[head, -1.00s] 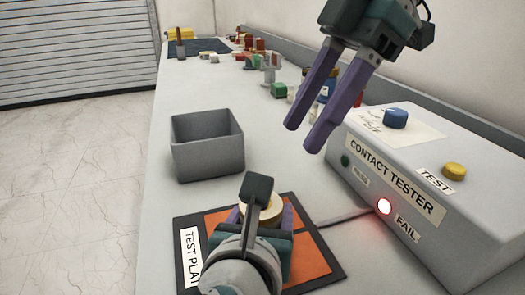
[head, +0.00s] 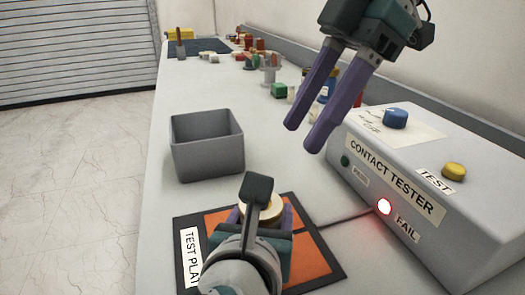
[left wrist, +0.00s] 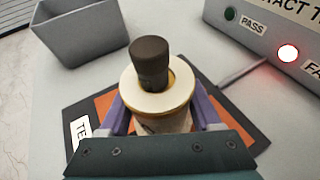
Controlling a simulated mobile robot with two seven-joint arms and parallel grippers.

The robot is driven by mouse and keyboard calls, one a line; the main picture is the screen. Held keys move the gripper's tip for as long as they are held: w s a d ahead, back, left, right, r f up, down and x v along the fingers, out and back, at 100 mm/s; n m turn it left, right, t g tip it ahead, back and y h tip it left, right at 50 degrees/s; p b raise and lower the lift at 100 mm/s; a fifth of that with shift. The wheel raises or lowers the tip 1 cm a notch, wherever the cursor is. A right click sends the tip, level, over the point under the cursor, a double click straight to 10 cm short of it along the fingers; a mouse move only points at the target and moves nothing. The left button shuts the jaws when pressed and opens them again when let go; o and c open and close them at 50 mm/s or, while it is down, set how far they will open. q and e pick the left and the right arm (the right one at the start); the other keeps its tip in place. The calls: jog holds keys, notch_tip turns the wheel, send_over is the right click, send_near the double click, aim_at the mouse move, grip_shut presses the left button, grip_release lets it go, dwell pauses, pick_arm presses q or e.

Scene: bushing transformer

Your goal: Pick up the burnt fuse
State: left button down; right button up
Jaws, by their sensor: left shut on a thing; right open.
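A cream, round-topped piece (head: 271,205) with a gold inner ring stands over the orange and black test plate (head: 313,262). In the left wrist view the same cream piece (left wrist: 137,99) has a dark brown knob (left wrist: 149,66) upright in its centre. I cannot tell for certain whether this is the burnt fuse. My left gripper (head: 263,213) is shut on its sides, with one purple finger on each side. Whether its base touches the plate is hidden. My right gripper (head: 300,138) is open and empty, raised above the bench left of the contact tester.
The contact tester (head: 400,185) stands at right with its red FAIL lamp (head: 384,206) lit and PASS lamp (head: 345,161) dark. An empty-looking grey bin (head: 208,160) stands behind the plate. Several small coloured parts (head: 262,62) lie at the bench's far end.

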jog(key=shift+o, duration=0.4)
jog(key=shift+o, duration=0.6)
jog(key=n+t+y, duration=0.4)
jog(key=n+y, duration=0.4)
jog(key=n, duration=2.2)
send_near(278, 206)
jog(key=shift+n, duration=0.3)
jog(key=x, duration=0.3)
jog(key=r+x, duration=0.1)
jog(key=x, duration=0.5)
jog(key=shift+w+a+r, duration=0.1)
jog(key=shift+a+r, duration=0.2)
jog(key=shift+a, duration=0.15)
grip_shut()
